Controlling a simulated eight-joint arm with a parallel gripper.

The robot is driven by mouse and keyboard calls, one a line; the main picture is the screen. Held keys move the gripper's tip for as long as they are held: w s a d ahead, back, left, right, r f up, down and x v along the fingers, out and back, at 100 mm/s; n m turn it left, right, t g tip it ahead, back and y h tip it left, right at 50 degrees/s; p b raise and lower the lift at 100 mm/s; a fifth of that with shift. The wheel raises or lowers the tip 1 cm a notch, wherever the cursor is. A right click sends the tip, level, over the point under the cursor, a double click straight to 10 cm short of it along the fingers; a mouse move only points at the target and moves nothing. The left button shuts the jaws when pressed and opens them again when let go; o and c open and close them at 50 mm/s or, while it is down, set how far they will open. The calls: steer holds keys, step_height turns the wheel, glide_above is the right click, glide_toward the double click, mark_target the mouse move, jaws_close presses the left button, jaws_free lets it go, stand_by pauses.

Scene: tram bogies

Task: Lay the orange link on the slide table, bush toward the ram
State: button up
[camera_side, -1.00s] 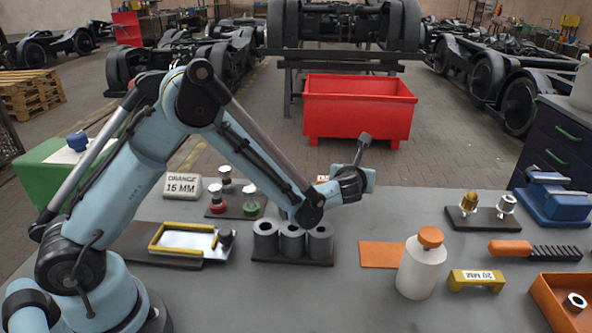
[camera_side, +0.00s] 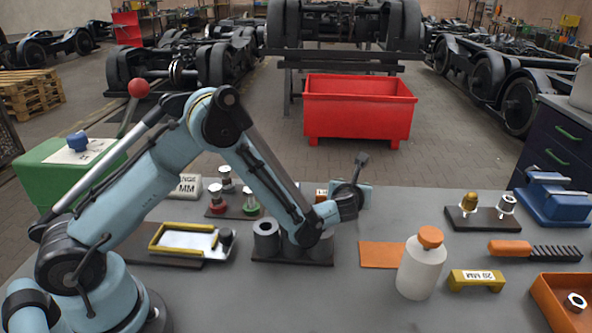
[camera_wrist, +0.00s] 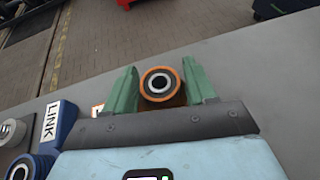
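The orange link shows in the wrist view as an orange-ringed bush end (camera_wrist: 162,84) between the two green fingers of my gripper (camera_wrist: 162,88). I cannot tell for sure which part is the ram.
A green box (camera_side: 66,174) and a red lever knob (camera_side: 138,88) are at left. A white bottle (camera_side: 421,267) and an orange mat (camera_side: 381,254) are to the right. A LINK label (camera_wrist: 52,120) shows in the wrist view.

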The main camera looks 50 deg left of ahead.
steer(key=shift+o, duration=1.2)
steer(key=shift+r, duration=0.1)
